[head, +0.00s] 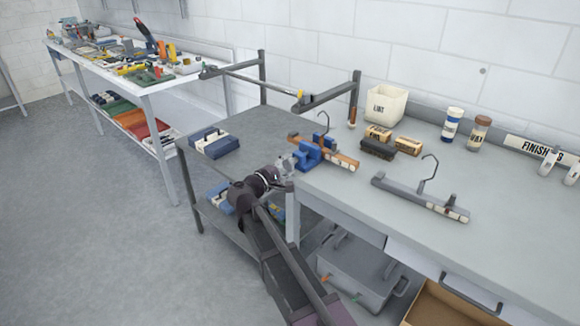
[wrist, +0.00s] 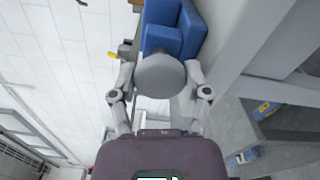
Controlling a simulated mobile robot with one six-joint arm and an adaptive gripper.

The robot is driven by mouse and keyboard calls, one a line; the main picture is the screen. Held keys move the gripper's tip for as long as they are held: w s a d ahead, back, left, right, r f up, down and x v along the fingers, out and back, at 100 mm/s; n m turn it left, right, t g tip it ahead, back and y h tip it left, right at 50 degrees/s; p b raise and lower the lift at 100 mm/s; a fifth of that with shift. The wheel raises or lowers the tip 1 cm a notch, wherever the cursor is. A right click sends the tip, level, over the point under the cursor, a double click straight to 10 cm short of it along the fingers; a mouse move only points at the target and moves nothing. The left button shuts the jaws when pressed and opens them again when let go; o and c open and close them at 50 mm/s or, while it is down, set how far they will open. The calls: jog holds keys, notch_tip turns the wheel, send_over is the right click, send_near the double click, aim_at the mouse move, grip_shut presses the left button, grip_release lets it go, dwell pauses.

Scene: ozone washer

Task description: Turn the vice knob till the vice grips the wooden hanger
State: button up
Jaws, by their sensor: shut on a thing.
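The blue vice (head: 309,155) is at the front edge of the grey bench, near its left corner. The wooden hanger (head: 342,161) lies across the vice, brown with its hook upright. Whether the jaws touch it cannot be told. In the wrist view, the round grey vice knob (wrist: 160,74) is in front of the blue vice body (wrist: 175,28). My gripper (head: 285,164) is at the knob end of the vice. In the wrist view its fingers (wrist: 160,80) are shut on the knob, one on each side. The knob is hardly visible in the head view.
A grey hanger (head: 420,198) lies on the bench to the right. Brushes (head: 378,149), a LINT bin (head: 385,103) and two bottles stand behind. A blue and white box (head: 214,143) sits on the lower grey table at left. A grey case (head: 362,268) stands below the bench.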

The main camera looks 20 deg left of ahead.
jog(key=m, duration=0.4)
jog(key=shift+s+d+f+m, duration=0.1)
jog(key=shift+s+d+m, duration=0.05)
jog(key=shift+m, duration=0.25)
jog(key=m, duration=0.4)
jog(key=shift+m, duration=0.3)
jog(key=m, duration=0.8)
jog(key=shift+a+m, duration=0.2)
jog(key=shift+m, duration=0.2)
jog(key=m, duration=0.4)
jog(key=shift+m, duration=0.3)
jog(key=m, duration=0.4)
jog(key=shift+m, duration=0.3)
jog(key=m, duration=0.5)
jog(key=shift+d, duration=0.1)
jog(key=m, duration=0.4)
jog(key=shift+d+m, duration=0.1)
jog(key=shift+m, duration=0.2)
